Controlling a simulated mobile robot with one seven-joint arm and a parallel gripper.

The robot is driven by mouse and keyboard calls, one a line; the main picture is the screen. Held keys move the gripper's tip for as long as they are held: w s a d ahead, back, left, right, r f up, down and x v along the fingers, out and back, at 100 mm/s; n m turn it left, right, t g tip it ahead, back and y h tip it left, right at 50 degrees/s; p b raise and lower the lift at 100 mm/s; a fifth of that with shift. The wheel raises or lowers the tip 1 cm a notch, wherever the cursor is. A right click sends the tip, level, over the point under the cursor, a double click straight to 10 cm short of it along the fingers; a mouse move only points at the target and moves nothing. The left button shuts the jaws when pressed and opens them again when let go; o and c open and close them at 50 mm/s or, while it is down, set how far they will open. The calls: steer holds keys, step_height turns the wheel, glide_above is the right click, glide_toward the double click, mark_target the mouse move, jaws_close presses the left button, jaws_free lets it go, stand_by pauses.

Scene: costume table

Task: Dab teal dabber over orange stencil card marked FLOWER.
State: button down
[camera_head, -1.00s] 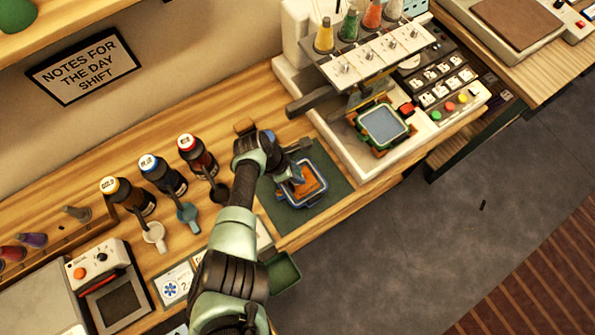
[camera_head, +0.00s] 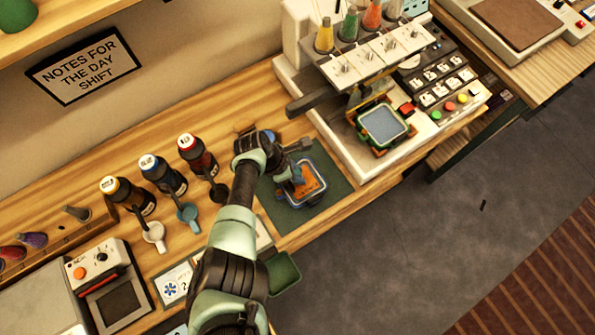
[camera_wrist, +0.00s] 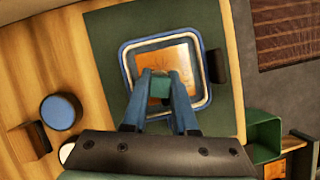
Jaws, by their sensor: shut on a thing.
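My gripper (camera_head: 289,174) is shut on the teal dabber (camera_wrist: 160,92), which is mostly hidden between the fingers in the wrist view. The orange stencil card (camera_head: 310,184) lies inside a blue and white frame (camera_head: 318,199) on a dark green mat (camera_head: 335,186). The card also shows in the wrist view (camera_wrist: 178,58), with faint marks; I cannot read its label. My gripper is over the card's left part in the head view. I cannot tell whether the dabber touches the card.
Gold, blue and red bottles (camera_head: 168,175) stand left of my arm. An embroidery machine (camera_head: 375,60) stands right of the mat. A green bin (camera_head: 283,272) is at the table's front edge. A blue-topped round pot (camera_wrist: 61,111) and a wooden block (camera_wrist: 28,145) are left of the mat.

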steer(key=shift+s, duration=0.1)
step_height(320, 180, up, 7)
steer(key=p, duration=0.7)
steer(key=shift+f, duration=0.2)
steer(key=shift+s+d+f+b, duration=0.15)
steer(key=shift+f+b, duration=0.5)
steer(key=shift+f, duration=0.3)
steer(key=shift+s+d+f+b, duration=0.2)
steer(key=shift+f+b, duration=0.4)
steer(key=shift+f, duration=0.3)
steer(key=shift+s+d+f+b, duration=0.1)
steer(key=shift+s+f+b, duration=0.05)
steer(key=shift+f+b, duration=0.65)
steer(key=shift+s+f+b, duration=0.1)
steer(key=shift+f+b, duration=0.2)
steer(key=shift+f, duration=0.45)
steer(key=shift+r, duration=0.15)
step_height(320, 180, up, 7)
steer(key=p, duration=0.7)
